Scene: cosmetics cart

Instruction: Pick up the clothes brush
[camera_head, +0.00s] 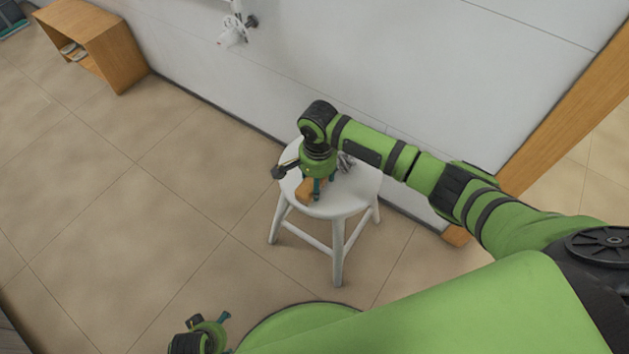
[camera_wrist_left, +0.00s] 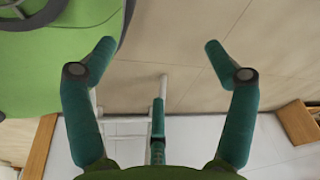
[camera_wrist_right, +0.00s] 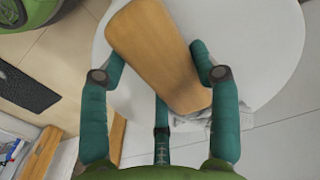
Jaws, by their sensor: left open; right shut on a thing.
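The clothes brush (camera_head: 304,191) is a flat wooden block with rounded ends. It is at the top of the white stool (camera_head: 345,205); whether it touches the seat I cannot tell. My right gripper (camera_head: 318,187) points down over the stool and is shut on the brush. In the right wrist view, the brush (camera_wrist_right: 155,50) lies tilted between the teal fingers, its far end near the right finger. My left gripper (camera_head: 215,328) is low at the bottom left of the head view, away from the stool. In the left wrist view its fingers (camera_wrist_left: 158,55) are spread and empty.
A crumpled grey thing (camera_head: 346,162) lies on the stool behind my right gripper. The white wall (camera_head: 400,60) runs close behind the stool. A wooden open box (camera_head: 115,50) stands far left. The tiled floor left of the stool is clear.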

